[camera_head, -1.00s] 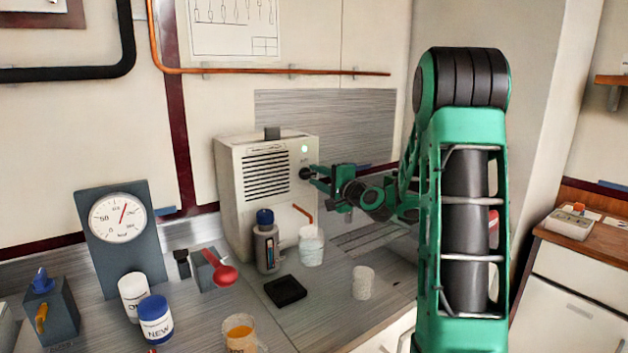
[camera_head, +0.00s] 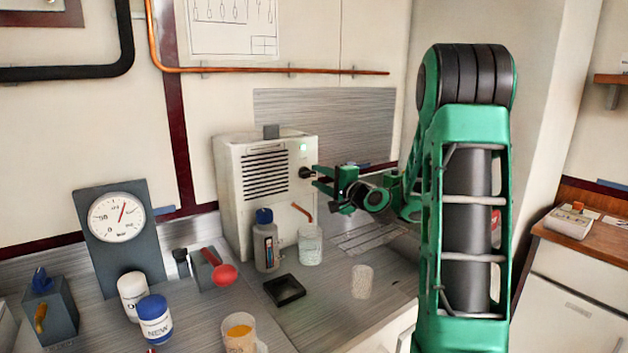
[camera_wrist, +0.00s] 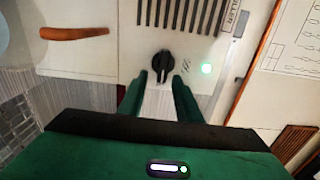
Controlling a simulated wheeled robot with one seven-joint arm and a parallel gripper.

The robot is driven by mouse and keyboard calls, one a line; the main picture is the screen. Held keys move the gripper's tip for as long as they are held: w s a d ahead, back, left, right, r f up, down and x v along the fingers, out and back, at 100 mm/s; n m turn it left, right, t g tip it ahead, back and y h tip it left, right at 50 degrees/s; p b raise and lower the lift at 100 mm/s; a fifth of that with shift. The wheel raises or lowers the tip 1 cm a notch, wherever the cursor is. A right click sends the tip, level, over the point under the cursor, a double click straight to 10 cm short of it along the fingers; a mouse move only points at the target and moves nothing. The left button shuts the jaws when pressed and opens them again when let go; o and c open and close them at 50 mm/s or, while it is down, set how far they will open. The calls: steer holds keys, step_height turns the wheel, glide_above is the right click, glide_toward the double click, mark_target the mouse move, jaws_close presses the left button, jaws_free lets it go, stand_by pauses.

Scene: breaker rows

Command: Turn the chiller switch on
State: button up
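The chiller (camera_head: 232,165) is a pale box with a dark vent grille, standing at the back of the counter. Its black rotary switch (camera_head: 305,172) is on the front right, and it also shows in the wrist view (camera_wrist: 162,65) with its grip bar running up and down the picture. My gripper (camera_head: 315,176) is just in front of the switch. In the wrist view its fingers (camera_wrist: 160,82) are apart, with the switch beyond and between their tips, apparently not gripped.
A black tray (camera_head: 285,290), a red ladle (camera_head: 224,274) and jars (camera_head: 155,318) are on the counter. A gauge (camera_head: 118,218) stands left.

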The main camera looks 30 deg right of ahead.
steer(key=s, duration=0.9)
steer(key=shift+d, duration=0.15)
steer(key=s+a+f+n+g+y, duration=0.2)
steer(key=s+a+f+n+g, duration=0.6)
steer(key=a+f, duration=0.25)
steer(key=s+f+n+g+h, duration=0.2)
steer(key=s+g, duration=0.8)
steer(key=s, duration=1.8)
steer(key=shift+f+n, duration=0.4)
steer(key=shift+n, duration=0.3)
